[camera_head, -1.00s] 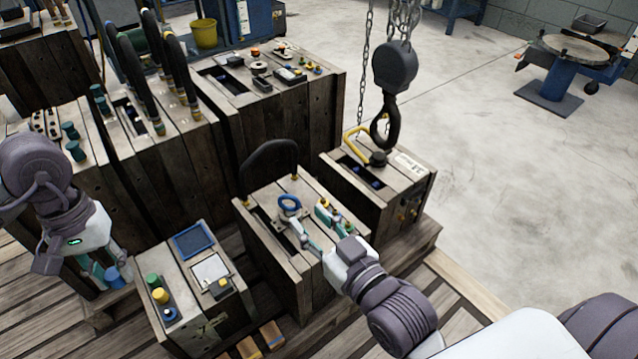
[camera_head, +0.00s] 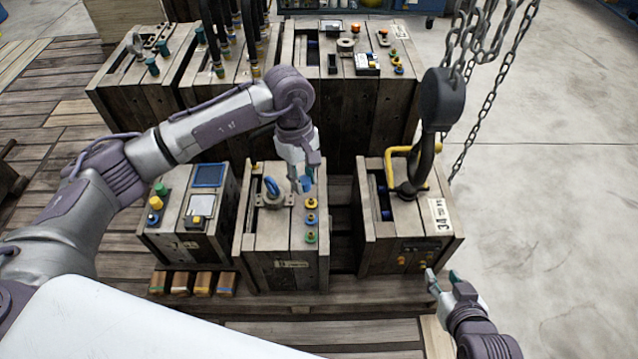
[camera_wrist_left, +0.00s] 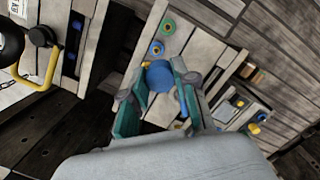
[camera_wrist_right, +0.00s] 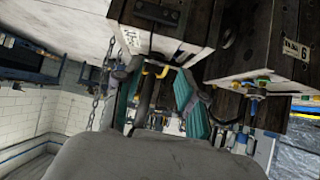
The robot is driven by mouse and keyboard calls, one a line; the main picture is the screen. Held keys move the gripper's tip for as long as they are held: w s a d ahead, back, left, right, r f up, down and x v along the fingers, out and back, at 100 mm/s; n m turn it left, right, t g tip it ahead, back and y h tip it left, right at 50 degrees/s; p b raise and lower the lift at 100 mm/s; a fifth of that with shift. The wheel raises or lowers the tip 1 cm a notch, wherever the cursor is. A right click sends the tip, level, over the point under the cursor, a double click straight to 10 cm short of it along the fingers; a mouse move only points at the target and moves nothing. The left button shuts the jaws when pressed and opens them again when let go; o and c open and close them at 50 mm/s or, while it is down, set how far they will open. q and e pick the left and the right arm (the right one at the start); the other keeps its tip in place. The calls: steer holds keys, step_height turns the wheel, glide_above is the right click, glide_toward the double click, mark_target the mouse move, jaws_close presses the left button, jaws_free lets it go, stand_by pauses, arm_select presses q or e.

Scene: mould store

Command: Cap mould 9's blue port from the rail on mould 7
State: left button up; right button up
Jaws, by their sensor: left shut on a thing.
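My left gripper (camera_head: 305,182) is shut on a blue cap (camera_wrist_left: 160,76), held above the middle mould (camera_head: 265,240). In the right wrist view, which looks inverted, this mould's label (camera_wrist_right: 296,49) reads as a 9 turned over. Its top has a row of yellow (camera_head: 311,203), blue (camera_head: 310,218) and green (camera_head: 310,238) ports. The cap appears apart from the blue port. The left-front mould (camera_head: 175,245) carries green (camera_head: 160,188), yellow (camera_head: 156,203) and blue (camera_head: 153,219) pieces; its number is unreadable. My right gripper (camera_head: 441,281) is open and empty, front right.
Larger moulds with upright hoses (camera_head: 215,45) stand behind. The concrete floor at right is clear.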

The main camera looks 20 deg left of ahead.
arm_select(q)
step_height(320, 180, down, 3)
steer(key=d+n+p, duration=0.1)
steer(key=n+p, duration=0.1)
steer(key=n, duration=0.5)
steer(key=n+t+p, duration=0.2)
steer(key=n, duration=0.5)
glide_above(311, 216)
step_height(311, 216, down, 4)
steer(key=shift+a+f, duration=0.1)
arm_select(e)
steer(key=s+d+f+g+h, duration=0.2)
steer(key=s+d+f+g, duration=0.2)
steer(key=s+f+g, duration=0.6)
arm_select(q)
steer(key=shift+f+b, duration=0.4)
steer(key=shift+f, duration=0.15)
steer(key=shift+f+b, duration=0.6)
steer(key=shift+f, duration=0.1)
steer(key=shift+f+b, duration=0.7)
steer(key=shift+f, duration=0.55)
arm_select(e)
steer(key=s+r+t, duration=0.3)
steer(key=r, duration=0.7)
steer(key=shift+d+r, duration=0.25)
steer(key=shift+r, duration=0.1)
